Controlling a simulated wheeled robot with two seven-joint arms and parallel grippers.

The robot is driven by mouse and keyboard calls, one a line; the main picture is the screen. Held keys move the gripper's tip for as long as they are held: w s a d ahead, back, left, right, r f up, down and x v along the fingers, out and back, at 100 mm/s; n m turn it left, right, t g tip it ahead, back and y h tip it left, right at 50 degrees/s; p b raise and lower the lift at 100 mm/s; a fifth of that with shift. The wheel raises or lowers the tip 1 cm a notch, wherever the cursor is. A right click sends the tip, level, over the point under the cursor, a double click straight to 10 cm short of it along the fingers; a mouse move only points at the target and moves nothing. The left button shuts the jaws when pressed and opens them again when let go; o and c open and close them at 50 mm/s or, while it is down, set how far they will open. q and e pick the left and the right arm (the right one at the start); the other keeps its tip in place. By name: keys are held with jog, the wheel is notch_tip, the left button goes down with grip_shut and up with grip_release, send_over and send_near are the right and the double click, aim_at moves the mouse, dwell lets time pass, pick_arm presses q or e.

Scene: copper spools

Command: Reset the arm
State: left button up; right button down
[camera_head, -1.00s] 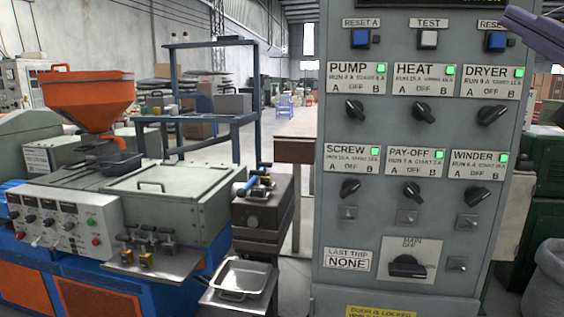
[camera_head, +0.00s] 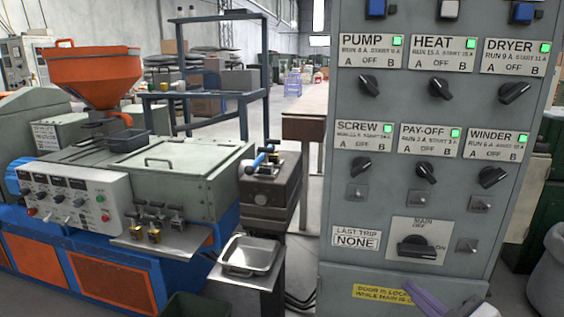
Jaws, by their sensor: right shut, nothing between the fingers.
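My right gripper (camera_head: 428,302) shows at the bottom edge, low in front of the grey control cabinet (camera_head: 325,200). It is shut and empty, and its purple-grey parts are partly cut off by the frame. The main switch (camera_head: 417,246) has a black handle lying roughly level on a pale plate, above and apart from the gripper. My left gripper is out of view.
An extruder with an orange hopper (camera_head: 93,75) stands at left. A metal tray (camera_head: 249,255) is on a small stand between it and the cabinet. A grey bin (camera_head: 548,277) stands at right. A blue rack (camera_head: 266,90) is behind.

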jog(key=s+a+f+m+g, duration=0.2)
jog(key=s+a+f, duration=0.1)
jog(key=s+f, duration=0.5)
jog(key=s+a+f+m+g, duration=0.2)
jog(key=s+a+f+m, duration=0.1)
jog(key=s+f, duration=0.6)
jog(key=s+a+f+m+g+h, duration=0.1)
jog(key=s+a+f+m+g, duration=0.1)
jog(key=s+f, duration=0.7)
notch_tip(320, 180, down, 4)
jog(key=shift+s+a+r+m+g, duration=0.25)
jog(key=shift+a+g, duration=0.25)
jog(key=shift+a, duration=0.5)
